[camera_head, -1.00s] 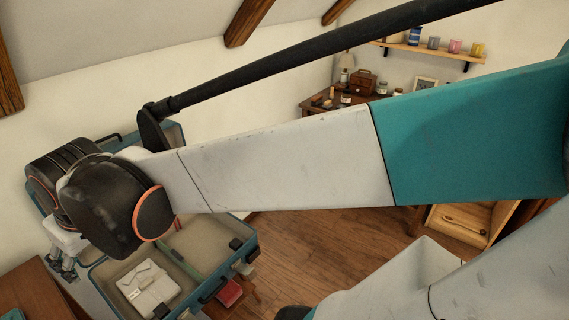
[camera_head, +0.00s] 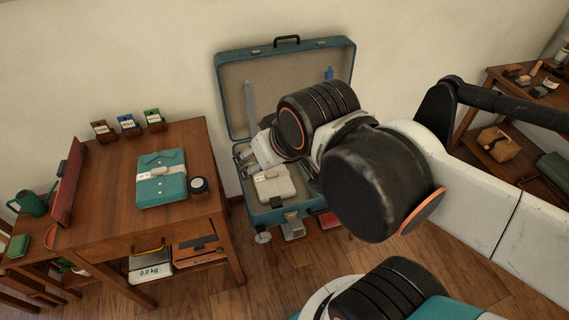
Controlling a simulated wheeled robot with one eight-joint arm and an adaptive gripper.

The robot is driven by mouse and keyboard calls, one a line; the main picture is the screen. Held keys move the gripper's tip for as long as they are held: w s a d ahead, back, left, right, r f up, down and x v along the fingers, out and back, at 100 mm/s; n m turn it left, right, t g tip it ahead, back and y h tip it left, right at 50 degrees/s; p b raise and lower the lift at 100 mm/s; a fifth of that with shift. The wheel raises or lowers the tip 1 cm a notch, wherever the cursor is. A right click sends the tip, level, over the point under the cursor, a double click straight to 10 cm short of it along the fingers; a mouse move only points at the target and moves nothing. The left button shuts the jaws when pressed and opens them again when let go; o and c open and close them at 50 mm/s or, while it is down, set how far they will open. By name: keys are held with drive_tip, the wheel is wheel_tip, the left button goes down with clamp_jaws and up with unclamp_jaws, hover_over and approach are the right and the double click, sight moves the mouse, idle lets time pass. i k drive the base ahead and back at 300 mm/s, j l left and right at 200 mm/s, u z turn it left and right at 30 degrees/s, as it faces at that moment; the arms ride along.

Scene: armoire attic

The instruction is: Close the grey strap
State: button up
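An open teal suitcase (camera_head: 226,68) stands with its lid raised against the wall. A grey strip, which looks like the grey strap (camera_head: 250,108), runs upright along the left of the lid's inside. A short blue piece (camera_head: 329,73) shows at the lid's right. A folded white garment (camera_head: 274,185) lies in the base. My gripper (camera_head: 246,158) is over the suitcase's left side, near the strip's lower end. Its fingers are small and partly unclear, so I cannot tell whether they are open or touch the strip. My arm hides the suitcase's right part.
A wooden table (camera_head: 110,200) at the left holds a folded teal shirt (camera_head: 161,184), a small round dark-rimmed item (camera_head: 199,186) and several small boxes at the back. A scale (camera_head: 150,268) sits below. A wooden shelf unit (camera_head: 490,105) stands at the right. Bare floor shows in front.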

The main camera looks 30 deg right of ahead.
sight(248, 88)
drive_tip(key=z, duration=0.9)
drive_tip(key=i+l+u, duration=0.3)
drive_tip(key=l, duration=1.45)
drive_tip(key=l+u, duration=0.25)
drive_tip(key=l, duration=1.5)
